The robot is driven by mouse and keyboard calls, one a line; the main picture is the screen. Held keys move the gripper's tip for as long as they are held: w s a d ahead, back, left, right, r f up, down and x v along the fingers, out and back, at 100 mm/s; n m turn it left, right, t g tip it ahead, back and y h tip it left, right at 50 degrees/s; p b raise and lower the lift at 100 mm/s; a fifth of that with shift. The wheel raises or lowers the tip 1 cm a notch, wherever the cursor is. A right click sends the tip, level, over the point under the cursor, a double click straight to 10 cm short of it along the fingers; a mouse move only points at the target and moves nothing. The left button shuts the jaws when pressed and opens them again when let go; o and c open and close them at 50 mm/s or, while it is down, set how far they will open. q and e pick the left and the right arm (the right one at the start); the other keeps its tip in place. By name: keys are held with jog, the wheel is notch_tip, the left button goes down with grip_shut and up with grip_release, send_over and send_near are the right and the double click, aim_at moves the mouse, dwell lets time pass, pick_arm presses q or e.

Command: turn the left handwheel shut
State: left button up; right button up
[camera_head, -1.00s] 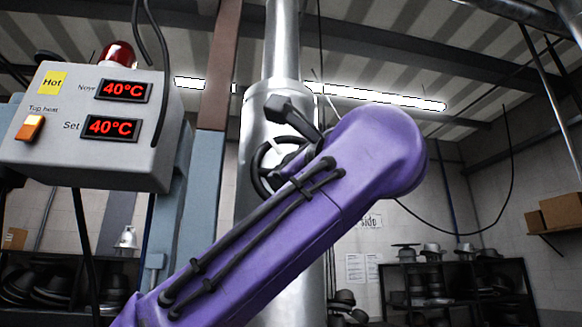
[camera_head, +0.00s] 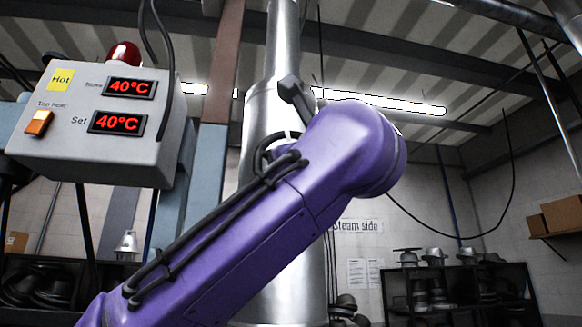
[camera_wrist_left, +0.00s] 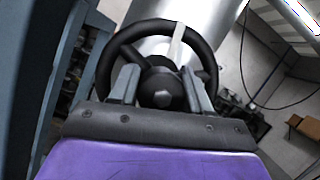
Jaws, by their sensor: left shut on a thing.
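The left handwheel is a black ring with a dark hub and a pale mark on its upper part; it fills the middle of the left wrist view (camera_wrist_left: 214,62). In the head view only a dark arc of the handwheel (camera_head: 259,156) shows beside the steel pipe, the rest covered by my purple left arm. In the left wrist view my left gripper (camera_wrist_left: 160,88) has one finger on each side of the hub, inside the ring, and is shut on the wheel. In the head view its fingers are hidden. My right gripper is in neither view.
The steel pipe (camera_head: 268,110) rises behind my arm. A shelf of hat blocks (camera_head: 455,290) stands at the back right, below a "Steam side" sign (camera_head: 357,225).

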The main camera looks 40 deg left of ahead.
pick_arm(q)
jog(key=shift+s+r+m+t+h, duration=0.15)
jog(key=shift+m+t, duration=0.2)
jog(key=shift+m, duration=0.35)
jog(key=shift+w+m+t+h, duration=0.15)
jog(key=shift+m+t, duration=0.2)
jog(key=shift+m, duration=0.35)
jog(key=shift+s, duration=0.1)
jog(key=shift+r, duration=0.1)
jog(key=o, duration=0.6)
jog(key=shift+o, duration=0.5)
jog(key=shift+d+f+b, duration=0.1)
jog(key=shift+f+b, duration=0.2)
jog(key=shift+b, duration=0.1)
jog(key=b+v, duration=0.5)
jog(key=v, duration=0.5)
